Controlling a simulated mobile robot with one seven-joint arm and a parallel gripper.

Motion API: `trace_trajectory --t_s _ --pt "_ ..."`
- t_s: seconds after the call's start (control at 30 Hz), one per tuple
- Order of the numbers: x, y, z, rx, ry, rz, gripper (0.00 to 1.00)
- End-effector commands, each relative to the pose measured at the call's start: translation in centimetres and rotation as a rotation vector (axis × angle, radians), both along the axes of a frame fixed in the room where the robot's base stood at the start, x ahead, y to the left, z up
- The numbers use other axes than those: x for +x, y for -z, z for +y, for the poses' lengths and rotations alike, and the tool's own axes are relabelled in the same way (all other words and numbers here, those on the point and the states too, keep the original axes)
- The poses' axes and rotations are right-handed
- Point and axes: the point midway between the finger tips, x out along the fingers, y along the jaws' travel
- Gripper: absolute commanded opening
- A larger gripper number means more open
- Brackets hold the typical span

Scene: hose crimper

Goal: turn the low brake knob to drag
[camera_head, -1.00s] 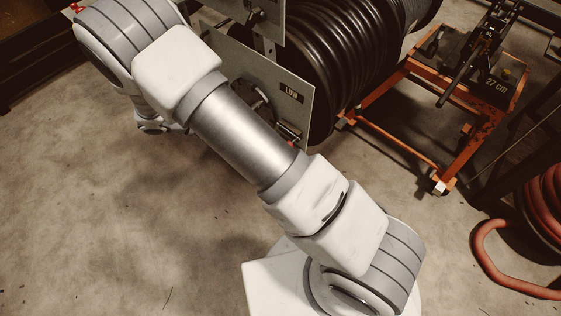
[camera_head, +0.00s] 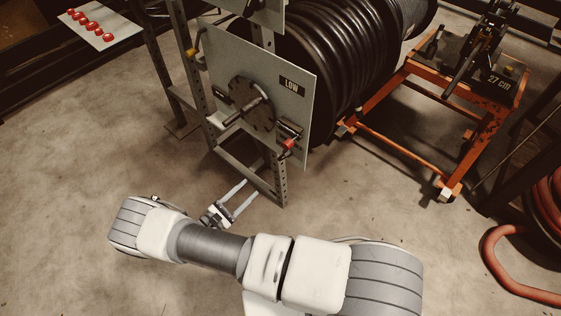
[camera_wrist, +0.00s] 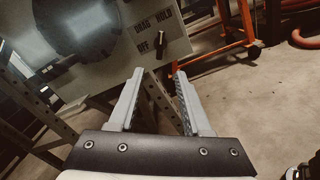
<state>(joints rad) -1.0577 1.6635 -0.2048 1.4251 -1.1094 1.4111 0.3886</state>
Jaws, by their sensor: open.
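The low brake panel (camera_head: 232,62) is a pale plate marked LOW on the reel's end. Near its lower right corner is a small dark knob with a red part (camera_head: 288,143). In the wrist view the dark knob (camera_wrist: 160,43) sits among the words DRAG, HOLD and OFF. Which word it points to is too small to tell. My gripper (camera_head: 251,187) is open and empty, below and in front of the panel, apart from the knob. In the wrist view my gripper (camera_wrist: 160,73) points toward the panel, with the knob beyond and between its fingertips.
A dark round hub with a crank handle (camera_head: 245,105) is on the panel, left of the knob. A perforated steel post (camera_head: 283,188) stands below. Behind are a black hose reel (camera_head: 340,60) and an orange cart (camera_head: 425,148). Red hose (camera_head: 500,262) lies at right. Floor at left is clear.

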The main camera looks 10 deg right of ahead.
Motion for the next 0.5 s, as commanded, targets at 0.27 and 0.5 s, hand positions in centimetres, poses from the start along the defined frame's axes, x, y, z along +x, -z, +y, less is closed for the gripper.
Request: trace_trajectory --t_s 0.27,0.5 --pt "3.2 0.0 -4.7 0.0 0.007 0.001 0.49" --pt "6.3 0.0 -8.9 0.0 0.007 0.0 0.49"
